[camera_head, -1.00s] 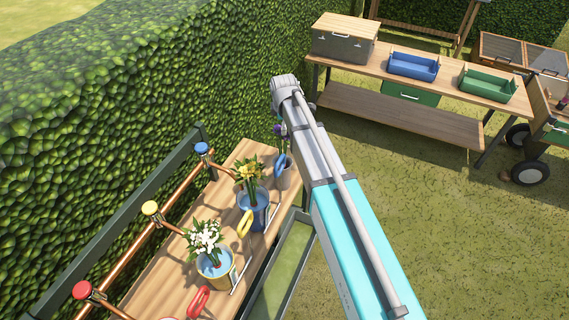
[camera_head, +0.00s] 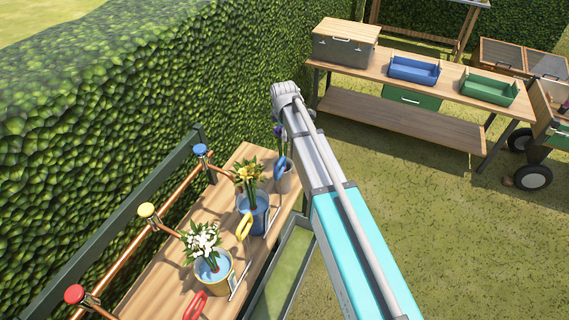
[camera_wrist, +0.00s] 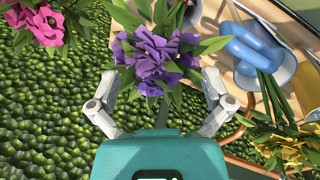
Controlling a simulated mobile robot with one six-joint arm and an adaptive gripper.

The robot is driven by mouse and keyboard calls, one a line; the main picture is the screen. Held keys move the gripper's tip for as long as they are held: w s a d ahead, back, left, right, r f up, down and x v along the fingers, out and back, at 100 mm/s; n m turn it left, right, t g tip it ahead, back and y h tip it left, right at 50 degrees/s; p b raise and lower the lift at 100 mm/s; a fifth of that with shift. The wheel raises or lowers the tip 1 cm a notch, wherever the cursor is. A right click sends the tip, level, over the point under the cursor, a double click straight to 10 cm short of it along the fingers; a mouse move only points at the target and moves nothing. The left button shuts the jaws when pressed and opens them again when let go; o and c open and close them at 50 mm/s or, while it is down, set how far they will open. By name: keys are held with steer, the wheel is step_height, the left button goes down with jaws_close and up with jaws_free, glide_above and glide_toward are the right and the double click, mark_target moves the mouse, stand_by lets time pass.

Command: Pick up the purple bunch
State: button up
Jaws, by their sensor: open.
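The purple bunch (camera_wrist: 157,55) is in the upper middle of the wrist view, with green leaves around it. In the head view only a sliver of it (camera_head: 278,131) shows beside my arm, above a grey pot (camera_head: 288,180). My gripper (camera_wrist: 158,88) is open. Its two fingers stand apart, one to the left and one to the right of the lower flowers and leaves. I cannot tell whether they touch the bunch. The stems are mostly hidden behind the flowers and my gripper body.
A yellow bunch (camera_head: 247,174) in a blue bucket (camera_head: 258,218) and a white bunch (camera_head: 203,238) share the wooden bench (camera_head: 160,285). A pink bunch (camera_wrist: 45,24) is at the wrist view's upper left. A pipe with coloured knobs and the hedge (camera_head: 90,130) border the bench.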

steer(key=shift+b+x, duration=2.25)
steer(key=shift+x, duration=0.2)
steer(key=shift+s, duration=0.1)
steer(key=c, duration=1)
steer(key=shift+r, duration=0.15)
steer(key=w+p+v, duration=0.1)
steer(key=p+v, duration=0.4)
steer(key=p, duration=0.1)
steer(key=w+p+v, duration=0.1)
steer(key=p+v, duration=0.5)
steer(key=w+r+p+v, duration=0.1)
steer(key=w+p+v, duration=0.1)
steer(key=p+v, duration=0.4)
steer(key=shift+w+a+r, duration=0.1)
steer(key=shift+a, duration=0.1)
steer(key=shift+r, duration=0.15)
steer(key=p+v, duration=0.2)
steer(key=shift+w+r+p, duration=0.2)
steer(key=shift+w+p, duration=0.05)
steer(key=shift+p, duration=0.1)
